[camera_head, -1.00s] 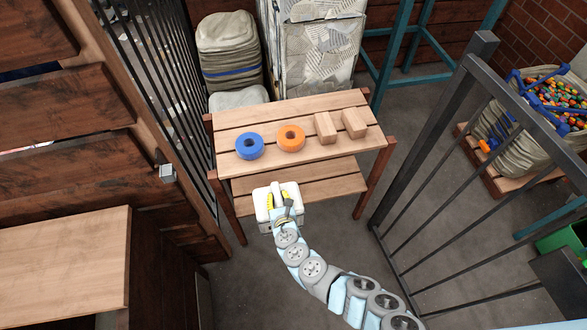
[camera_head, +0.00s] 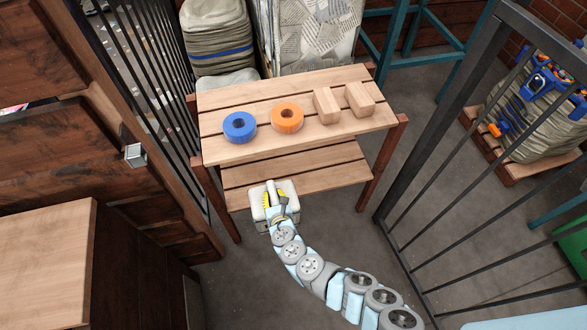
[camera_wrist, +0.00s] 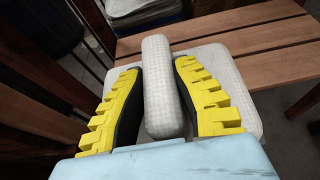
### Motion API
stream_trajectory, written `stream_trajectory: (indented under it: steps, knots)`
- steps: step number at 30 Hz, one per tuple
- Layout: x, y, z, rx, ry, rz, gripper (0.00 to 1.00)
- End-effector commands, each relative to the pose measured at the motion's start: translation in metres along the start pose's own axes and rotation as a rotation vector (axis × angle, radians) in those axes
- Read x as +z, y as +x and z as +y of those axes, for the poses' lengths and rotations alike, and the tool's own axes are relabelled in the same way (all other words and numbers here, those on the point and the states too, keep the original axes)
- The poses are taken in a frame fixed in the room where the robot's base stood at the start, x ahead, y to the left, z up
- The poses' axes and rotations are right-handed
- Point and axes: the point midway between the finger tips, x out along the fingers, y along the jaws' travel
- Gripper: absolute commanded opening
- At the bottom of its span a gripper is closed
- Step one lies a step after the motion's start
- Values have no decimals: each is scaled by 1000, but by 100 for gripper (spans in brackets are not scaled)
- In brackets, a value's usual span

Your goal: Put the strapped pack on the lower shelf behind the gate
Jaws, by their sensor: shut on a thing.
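The strapped pack (camera_head: 291,203) is a small whitish block with a raised strap handle, in front of the shelf unit. My gripper (camera_head: 274,199) is shut on the pack's strap; in the wrist view the yellow-and-black fingers (camera_wrist: 158,100) stand on both sides of the pale strap (camera_wrist: 161,85), with the pack's body (camera_wrist: 222,75) below it. The lower shelf (camera_head: 300,170) is slatted wood under the upper shelf and looks empty where it shows. The pack is at its front left edge; I cannot tell whether they touch. The dark metal gate (camera_head: 440,115) stands open on the right.
The upper shelf (camera_head: 232,97) holds a blue ring (camera_head: 240,127), an orange ring (camera_head: 287,118) and two wooden blocks (camera_head: 327,105). Red-brown legs (camera_head: 383,162) flank the lower shelf. A wooden wall with a latch (camera_head: 136,155) is at left. Grey floor (camera_head: 330,235) is clear.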

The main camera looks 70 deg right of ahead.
Motion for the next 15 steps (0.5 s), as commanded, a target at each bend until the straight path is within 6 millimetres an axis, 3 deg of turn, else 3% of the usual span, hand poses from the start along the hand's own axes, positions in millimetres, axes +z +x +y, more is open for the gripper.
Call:
stream_trajectory:
  steps: [1,6,15]
  knots:
    - [-10,5,0,0,-1,-2,0]
    - [-19,8,0,0,-1,-2,0]
    - [-12,26,2,0,3,-5,0]
